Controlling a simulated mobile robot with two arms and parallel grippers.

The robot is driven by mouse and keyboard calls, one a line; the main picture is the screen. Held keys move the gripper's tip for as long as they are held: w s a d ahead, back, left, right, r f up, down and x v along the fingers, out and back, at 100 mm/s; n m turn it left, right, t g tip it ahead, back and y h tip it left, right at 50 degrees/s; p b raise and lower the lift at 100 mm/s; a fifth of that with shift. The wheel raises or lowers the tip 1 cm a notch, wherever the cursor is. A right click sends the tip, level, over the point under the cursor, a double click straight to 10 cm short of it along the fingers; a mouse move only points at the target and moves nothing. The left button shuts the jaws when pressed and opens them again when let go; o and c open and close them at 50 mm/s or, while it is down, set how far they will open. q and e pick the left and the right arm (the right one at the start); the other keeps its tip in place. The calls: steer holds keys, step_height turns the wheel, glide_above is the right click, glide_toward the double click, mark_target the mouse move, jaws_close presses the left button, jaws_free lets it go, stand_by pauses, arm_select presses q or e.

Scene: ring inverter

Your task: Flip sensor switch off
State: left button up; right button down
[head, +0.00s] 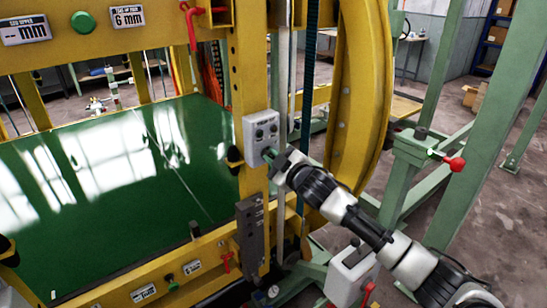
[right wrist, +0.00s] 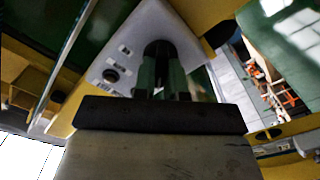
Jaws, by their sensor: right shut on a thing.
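A light grey control box (head: 256,127) is mounted on the yellow upright post, with dark knobs on its face. My right gripper (head: 270,154) is at the lower part of this box. In the right wrist view the grey box (right wrist: 128,38) fills the upper middle, with a dark knob at its left. The greenish fingers of the right gripper (right wrist: 161,78) are shut on a black switch (right wrist: 158,48) on the box face. The fingers hide most of the switch, so its setting cannot be told. My left gripper is not in view.
A yellow frame with a large curved yellow ring (head: 362,90) stands around the box. A shiny green panel (head: 110,225) lies to the left. Green posts and a red-handled lever (head: 454,163) are on the right. A grey box (head: 350,275) is below my right arm.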

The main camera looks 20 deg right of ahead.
steer(key=c, duration=1.2)
jaws_free()
steer(key=shift+s, duration=0.1)
steer(key=b+v, duration=0.3)
steer(key=v, duration=0.7)
steer(key=shift+s+d, duration=0.15)
steer(key=shift+s, duration=0.15)
